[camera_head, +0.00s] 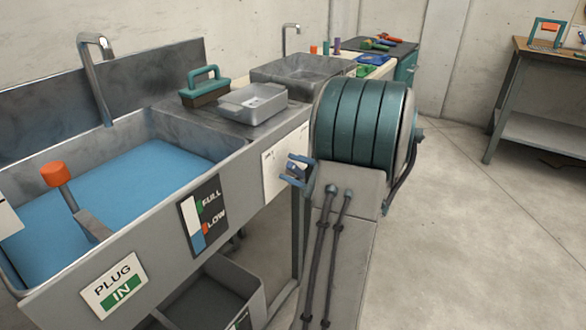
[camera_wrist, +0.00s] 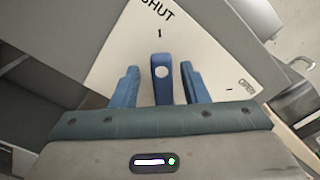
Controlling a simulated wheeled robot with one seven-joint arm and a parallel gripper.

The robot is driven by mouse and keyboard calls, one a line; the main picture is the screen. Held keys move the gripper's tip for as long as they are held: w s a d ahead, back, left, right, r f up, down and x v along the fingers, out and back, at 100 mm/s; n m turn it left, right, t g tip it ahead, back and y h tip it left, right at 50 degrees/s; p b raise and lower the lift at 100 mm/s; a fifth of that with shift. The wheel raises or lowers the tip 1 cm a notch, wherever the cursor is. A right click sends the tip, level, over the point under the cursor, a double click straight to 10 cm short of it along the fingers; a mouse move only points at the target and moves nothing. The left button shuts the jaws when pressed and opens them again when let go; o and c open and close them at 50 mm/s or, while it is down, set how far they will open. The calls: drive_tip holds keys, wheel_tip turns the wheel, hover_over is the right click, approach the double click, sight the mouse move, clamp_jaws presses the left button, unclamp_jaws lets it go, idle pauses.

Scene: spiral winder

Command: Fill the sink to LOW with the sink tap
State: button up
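The sink (camera_head: 232,155) holds blue water (camera_head: 130,185). Its tap (camera_head: 97,75) shows no visible stream. On the front gauge (camera_head: 205,215), the blue column reaches about the orange LOW mark, well under the green FULL mark. The plug sign (camera_head: 115,285) reads PLUG IN. In the wrist view, the blue tap lever (camera_wrist: 161,85) points to SHUT on its white plate (camera_wrist: 205,50); OPEN is marked to the right. My gripper (camera_wrist: 160,72) is open, a finger on each side of the lever with small gaps. It also shows in the head view (camera_head: 297,168).
A grey tray (camera_head: 252,103) and a teal-handled brush (camera_head: 205,88) stand on the drainboard. A second basin (camera_head: 300,70) lies behind. A grey bin (camera_head: 215,295) sits below the sink. The floor at right is clear up to a workbench (camera_head: 540,130).

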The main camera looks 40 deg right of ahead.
drive_tip(key=shift+a+r, duration=0.1)
drive_tip(key=shift+s, duration=0.15)
drive_tip(key=p+v, duration=0.2)
drive_tip(key=v, duration=1.1)
drive_tip(key=shift+s+d, duration=0.2)
idle(0.6)
drive_tip(key=w+a+r+n+g+y+p, duration=0.25)
drive_tip(key=a+r+n+g+p, duration=0.3)
drive_tip(key=a, duration=0.55)
drive_tip(key=w+a+r+n+g+y+p, duration=0.1)
drive_tip(key=a+r+n+g+y+p, duration=0.2)
drive_tip(key=a+r+n+g+p, duration=0.55)
drive_tip(key=s+a+r+n+h+p, duration=0.4)
drive_tip(key=a+r+n+h+p, duration=0.5)
drive_tip(key=a+r+p, duration=0.3)
drive_tip(key=shift+a+n+h+p, duration=0.4)
drive_tip(key=shift+a+h+p, duration=0.1)
drive_tip(key=shift+h+p, duration=0.4)
